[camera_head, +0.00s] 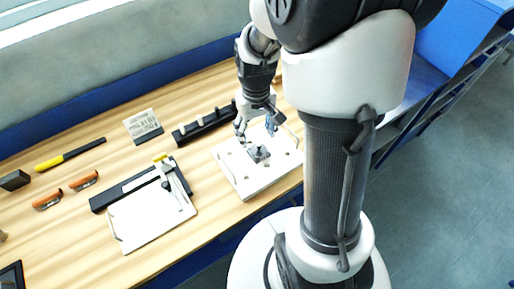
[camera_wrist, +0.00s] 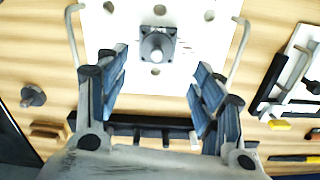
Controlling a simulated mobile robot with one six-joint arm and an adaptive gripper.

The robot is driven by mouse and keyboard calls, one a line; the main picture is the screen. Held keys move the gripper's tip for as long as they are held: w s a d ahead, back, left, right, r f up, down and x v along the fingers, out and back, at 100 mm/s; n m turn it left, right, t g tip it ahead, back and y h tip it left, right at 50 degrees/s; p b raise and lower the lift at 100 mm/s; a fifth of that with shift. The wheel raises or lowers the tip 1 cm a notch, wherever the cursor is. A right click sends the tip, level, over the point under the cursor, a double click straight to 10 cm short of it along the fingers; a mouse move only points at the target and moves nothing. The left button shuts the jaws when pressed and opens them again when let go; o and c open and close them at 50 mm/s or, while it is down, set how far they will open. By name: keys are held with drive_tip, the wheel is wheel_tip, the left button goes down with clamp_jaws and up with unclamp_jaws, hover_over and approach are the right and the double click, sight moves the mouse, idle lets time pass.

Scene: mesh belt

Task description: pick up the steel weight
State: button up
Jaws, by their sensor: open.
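A grey metal piece with a square base and a round knob, which looks like the steel weight (camera_head: 259,153), sits on a white plate with holes (camera_head: 240,178). In the wrist view the weight (camera_wrist: 157,45) stands upright beyond the fingertips, roughly centred between them, on the white plate (camera_wrist: 110,42). My gripper (camera_head: 256,127) is above the plate, close to the weight. Its two blue-grey fingers are spread apart and empty in the wrist view (camera_wrist: 161,78). I see no contact with the weight. Exact height above it is hard to tell.
A black rack (camera_head: 190,133) stands behind the plate. Left of it are a grey printed block (camera_head: 143,126) and a white board with a black bar (camera_head: 150,220). A dark knobbed piece (camera_wrist: 33,96) lies on the wood at left. A curved rod (camera_wrist: 239,50) stands at the plate's side.

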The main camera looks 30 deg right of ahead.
sight(259, 143)
drive_tip(key=f, duration=0.2)
drive_tip(key=f+b, duration=0.1)
drive_tip(key=f, duration=0.1)
drive_tip(key=f+b, duration=0.1)
drive_tip(key=f, duration=0.1)
drive_tip(key=shift+s+d+f, duration=0.2)
drive_tip(key=shift+s+d, duration=0.05)
drive_tip(key=shift+r, duration=0.1)
drive_tip(key=c, duration=1.3)
drive_tip(key=shift+r, duration=0.1)
